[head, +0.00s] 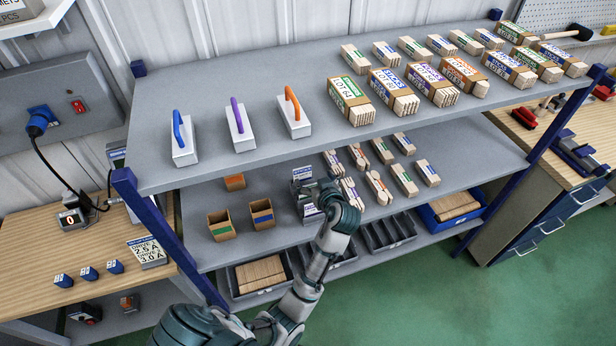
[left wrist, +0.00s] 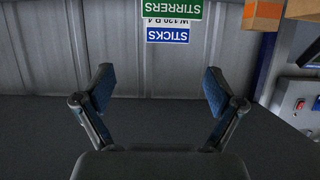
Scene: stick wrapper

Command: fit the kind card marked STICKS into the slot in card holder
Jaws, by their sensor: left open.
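My left gripper (head: 310,190) reaches over the middle shelf in the head view, beside a small upright stand of label cards (head: 302,174) that it partly hides. In the left wrist view my left gripper (left wrist: 158,92) is open, its two fingers wide apart with nothing between them. Beyond the fingertips, at the top of that view, are a blue card marked STICKS (left wrist: 168,36) and a green card marked STIRRERS (left wrist: 174,10), apart from the fingers. I cannot make out the holder's slot. My right gripper is not in view.
Small open boxes (head: 221,225) stand left of my gripper, and wrapped stick bundles (head: 377,192) lie to its right. The upper shelf (head: 250,80) overhangs this space. Dark trays (head: 388,232) and a blue bin (head: 428,219) sit on the shelf below.

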